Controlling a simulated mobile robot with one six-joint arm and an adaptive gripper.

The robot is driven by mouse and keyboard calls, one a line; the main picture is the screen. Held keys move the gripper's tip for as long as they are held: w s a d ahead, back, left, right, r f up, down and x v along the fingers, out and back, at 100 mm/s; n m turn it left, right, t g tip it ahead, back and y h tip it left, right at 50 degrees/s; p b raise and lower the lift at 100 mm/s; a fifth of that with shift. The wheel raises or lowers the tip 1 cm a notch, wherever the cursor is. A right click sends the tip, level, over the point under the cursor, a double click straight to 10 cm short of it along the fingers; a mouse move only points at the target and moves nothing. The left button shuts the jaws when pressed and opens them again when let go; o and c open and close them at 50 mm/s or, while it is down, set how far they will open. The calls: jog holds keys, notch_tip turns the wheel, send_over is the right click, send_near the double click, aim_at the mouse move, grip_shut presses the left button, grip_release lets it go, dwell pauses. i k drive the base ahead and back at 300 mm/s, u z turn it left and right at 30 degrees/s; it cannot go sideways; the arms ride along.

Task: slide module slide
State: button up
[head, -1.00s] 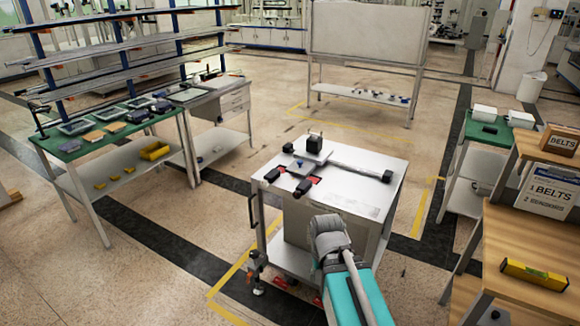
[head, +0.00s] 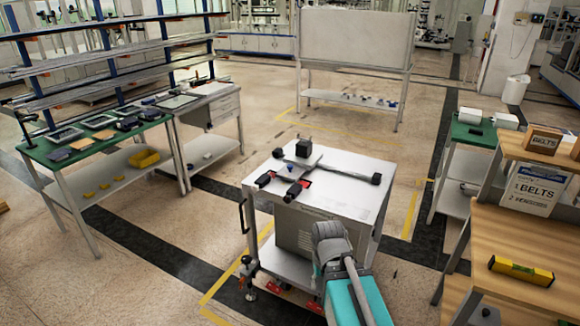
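A slide module, a grey rail with a black end piece (head: 376,178), lies on the white top of a cart (head: 345,205) in the head view. A pale plate with a black block (head: 303,148) on it sits at the rail's far left end. Two black clamp-like parts (head: 294,188) with red patches lie at the cart's left edge, beside a small blue spot. My arm, with a grey joint and a teal link, reaches up from the bottom in front of the cart. My gripper cannot be made out.
A green-topped bench (head: 92,148) with dark devices and a yellow bin (head: 144,158) stands left. A whiteboard stand (head: 355,45) is behind. Open floor surrounds the cart.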

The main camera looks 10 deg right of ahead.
aim_at(302, 157)
jog(key=z, duration=0.05)
jog(key=i, duration=0.9)
jog(key=u, duration=0.05)
